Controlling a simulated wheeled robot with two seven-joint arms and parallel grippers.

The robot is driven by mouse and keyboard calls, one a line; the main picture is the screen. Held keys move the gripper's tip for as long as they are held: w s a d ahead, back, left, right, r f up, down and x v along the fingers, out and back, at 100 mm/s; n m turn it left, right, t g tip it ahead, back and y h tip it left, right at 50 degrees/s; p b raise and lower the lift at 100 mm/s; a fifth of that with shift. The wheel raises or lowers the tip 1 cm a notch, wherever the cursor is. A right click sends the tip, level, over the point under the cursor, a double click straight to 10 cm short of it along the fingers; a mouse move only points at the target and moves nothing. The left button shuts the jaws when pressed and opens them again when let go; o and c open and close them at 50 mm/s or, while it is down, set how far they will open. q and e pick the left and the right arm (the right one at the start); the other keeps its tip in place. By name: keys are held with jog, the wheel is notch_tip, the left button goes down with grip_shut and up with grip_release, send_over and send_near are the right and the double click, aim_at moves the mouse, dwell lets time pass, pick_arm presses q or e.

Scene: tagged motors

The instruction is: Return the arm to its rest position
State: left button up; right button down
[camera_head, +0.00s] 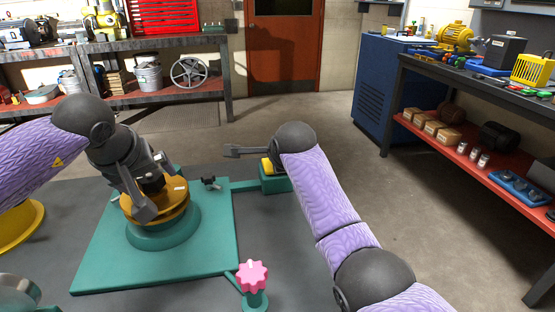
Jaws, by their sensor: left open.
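My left arm (40,160) is purple with dark joints and comes in from the left. My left gripper (152,188) is open and points down at an orange round part (172,214) on a green round base. Whether its fingers touch the part cannot be told. My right arm (320,195) comes in from the lower right and bends at its dark elbow. My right gripper (234,152) points left, above the far side of the table. It shows edge-on, so its opening cannot be told.
A green plate (100,270) lies on the grey table. A green stand with a yellow top (275,181) is just below my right wrist. A pink knob (252,275) stands on a post in front. A workbench (480,85) is at right, shelves (110,44) at back left.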

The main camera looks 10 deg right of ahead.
pick_arm(q)
jog(key=n+y, duration=0.1)
jog(key=n, duration=0.1)
jog(key=d+n+y, duration=0.1)
jog(key=n+y, duration=0.1)
jog(key=n, duration=0.1)
pick_arm(e)
jog(key=shift+f, duration=0.15)
pick_arm(q)
jog(key=n+y, duration=0.1)
jog(key=n, duration=0.2)
jog(key=shift+g+y, duration=0.3)
jog(key=shift+f, duration=0.15)
